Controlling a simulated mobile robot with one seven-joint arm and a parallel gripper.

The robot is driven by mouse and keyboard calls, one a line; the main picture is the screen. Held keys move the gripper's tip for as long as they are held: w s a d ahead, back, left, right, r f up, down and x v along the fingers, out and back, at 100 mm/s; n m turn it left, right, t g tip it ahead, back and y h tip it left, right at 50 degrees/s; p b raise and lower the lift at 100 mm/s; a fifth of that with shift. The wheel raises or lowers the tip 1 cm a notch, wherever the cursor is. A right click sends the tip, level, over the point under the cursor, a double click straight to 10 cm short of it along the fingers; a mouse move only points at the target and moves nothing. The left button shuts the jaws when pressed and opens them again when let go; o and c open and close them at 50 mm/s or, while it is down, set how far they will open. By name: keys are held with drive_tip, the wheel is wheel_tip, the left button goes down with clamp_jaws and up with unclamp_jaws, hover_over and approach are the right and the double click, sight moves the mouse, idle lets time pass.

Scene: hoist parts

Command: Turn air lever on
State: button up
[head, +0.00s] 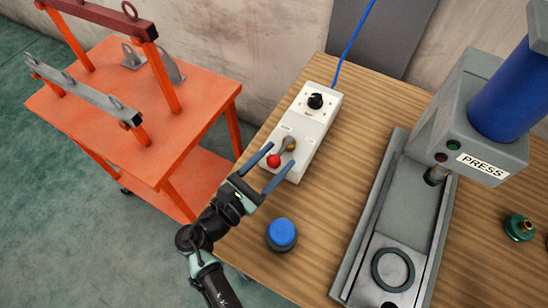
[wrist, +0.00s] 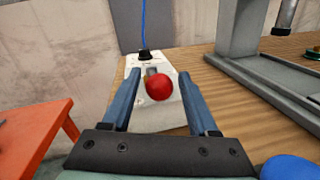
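The air lever has a red ball knob (head: 273,160) on a short metal arm and a brass pivot (head: 291,145). It sits on the front part of a white control box (head: 305,133), and the knob points to the left in the head view. My gripper (head: 277,165) is open, with one finger on each side of the knob. In the wrist view the red knob (wrist: 160,87) lies between the two blue-grey fingers (wrist: 155,90), with a visible gap to each. The knob hides most of the lever arm there.
A black dial (head: 316,101) is on the box's far end, with a blue hose (head: 354,44) behind. A blue-capped round object (head: 282,234) stands near my gripper on the wooden table (head: 330,215). The press (head: 470,130) is right. An orange cart (head: 110,110) stands left.

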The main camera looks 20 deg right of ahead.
clamp_jaws()
idle(1.2)
